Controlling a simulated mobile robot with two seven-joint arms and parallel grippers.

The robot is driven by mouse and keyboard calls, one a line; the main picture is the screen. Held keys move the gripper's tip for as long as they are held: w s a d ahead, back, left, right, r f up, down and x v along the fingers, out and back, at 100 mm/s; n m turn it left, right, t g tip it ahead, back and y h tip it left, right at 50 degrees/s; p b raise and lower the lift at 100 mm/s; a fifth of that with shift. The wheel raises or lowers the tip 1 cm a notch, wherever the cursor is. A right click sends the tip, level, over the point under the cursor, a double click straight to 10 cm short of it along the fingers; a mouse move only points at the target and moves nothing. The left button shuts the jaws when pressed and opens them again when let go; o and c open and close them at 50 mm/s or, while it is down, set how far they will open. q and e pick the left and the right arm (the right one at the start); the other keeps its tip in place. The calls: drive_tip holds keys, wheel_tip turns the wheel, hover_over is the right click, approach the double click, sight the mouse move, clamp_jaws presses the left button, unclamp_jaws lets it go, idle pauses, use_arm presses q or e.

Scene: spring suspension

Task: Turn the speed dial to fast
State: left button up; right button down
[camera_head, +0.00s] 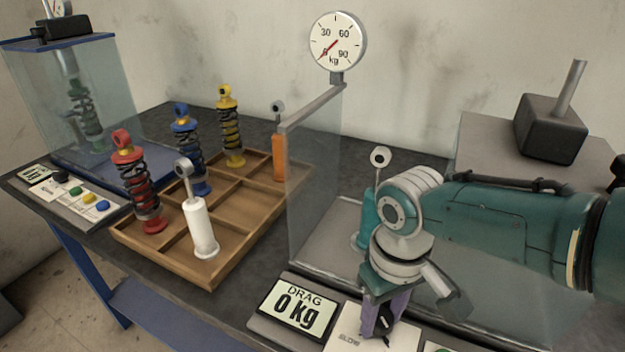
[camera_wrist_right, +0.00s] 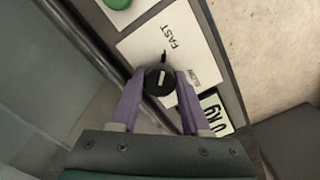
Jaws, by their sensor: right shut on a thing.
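The speed dial (camera_wrist_right: 158,77) is a round black knob with a short white mark on its top, seen in the right wrist view. It sits on a white plate (camera_wrist_right: 140,46) with the word FAST beside it and a thin black mark between knob and word. My right gripper (camera_wrist_right: 160,84) is shut on the dial, with a purple finger on each side. In the head view my right gripper (camera_head: 381,326) points down at the plate, where the word SLOW (camera_head: 349,341) shows left of the fingers; the dial is mostly hidden there. My left gripper is not in view.
A DRAG display (camera_head: 297,306) reading 0 kg is left of the plate. Behind stand a clear panel (camera_head: 313,190), a teal damper (camera_head: 362,226) and a round kg gauge (camera_head: 338,41). A wooden tray (camera_head: 213,279) with springs and dampers lies left. A green button (camera_wrist_right: 117,3) is nearby.

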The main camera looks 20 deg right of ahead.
sight(382, 318)
drive_tip(key=shift+c, duration=1.9)
unclamp_jaws()
wheel_tip(382, 318, up, 9)
drive_tip(key=p, duration=0.4)
drive_tip(key=shift+r+p, duration=0.1)
drive_tip(key=shift+p, duration=0.2)
drive_tip(key=shift+r, duration=0.4)
